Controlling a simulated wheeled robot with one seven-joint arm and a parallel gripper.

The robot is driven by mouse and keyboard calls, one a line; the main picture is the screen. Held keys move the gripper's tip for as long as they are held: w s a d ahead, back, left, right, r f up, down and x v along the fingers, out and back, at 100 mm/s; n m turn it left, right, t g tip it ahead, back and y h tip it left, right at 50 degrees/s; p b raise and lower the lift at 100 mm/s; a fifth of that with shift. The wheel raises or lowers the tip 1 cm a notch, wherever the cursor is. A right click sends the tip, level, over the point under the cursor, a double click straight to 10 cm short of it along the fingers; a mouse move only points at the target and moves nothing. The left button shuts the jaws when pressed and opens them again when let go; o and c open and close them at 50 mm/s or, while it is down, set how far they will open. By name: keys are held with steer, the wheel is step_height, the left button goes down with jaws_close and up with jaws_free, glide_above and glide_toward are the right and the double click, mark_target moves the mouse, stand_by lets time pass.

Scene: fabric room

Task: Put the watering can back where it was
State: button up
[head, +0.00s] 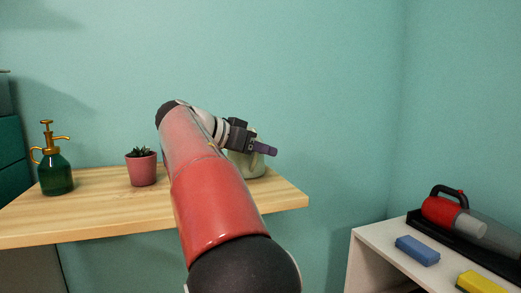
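My gripper (266,149), with purple fingers, is over the right part of the wooden shelf (105,222). Its fingers point right, at the upper part of a pale grey-green rounded vessel (257,167), possibly the watering can. The vessel is at the shelf's right end, its left side and top largely hidden by my arm and gripper. I cannot tell whether the fingers hold it or are only in front of it, nor whether it rests on the shelf.
A dark green bottle with a brass pump and spout (55,173) and a pink pot with a succulent (141,169) stand left on the shelf. A lower white unit (375,250) at right bears a red handheld vacuum (440,211), a blue sponge (417,251) and a yellow sponge (479,283).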

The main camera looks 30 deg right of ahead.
steer(key=p+v, duration=0.1)
steer(key=v, duration=1.1)
